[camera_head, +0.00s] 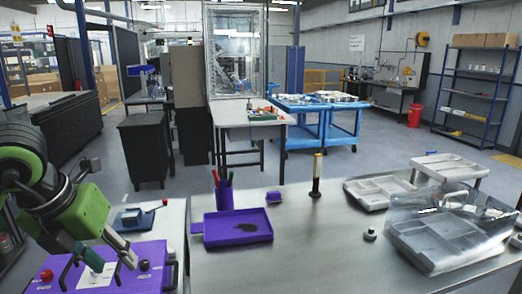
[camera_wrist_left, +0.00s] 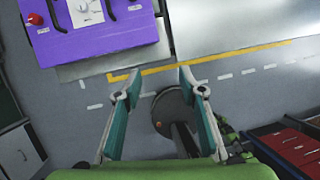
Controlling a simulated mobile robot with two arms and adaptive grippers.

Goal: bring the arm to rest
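My left arm, green and grey, comes in at the left edge of the head view. Its gripper (camera_head: 103,264) shows in front of the purple control box (camera_head: 150,281) near the table's left end. In the left wrist view the two fingers of this gripper (camera_wrist_left: 159,74) stand wide apart with only grey floor between them, so it is open and empty. The purple box (camera_wrist_left: 95,38) lies beyond the fingertips at the upper left there. My right gripper is in neither view.
Red drawers (camera_wrist_left: 290,145) stand at the lower right of the wrist view.

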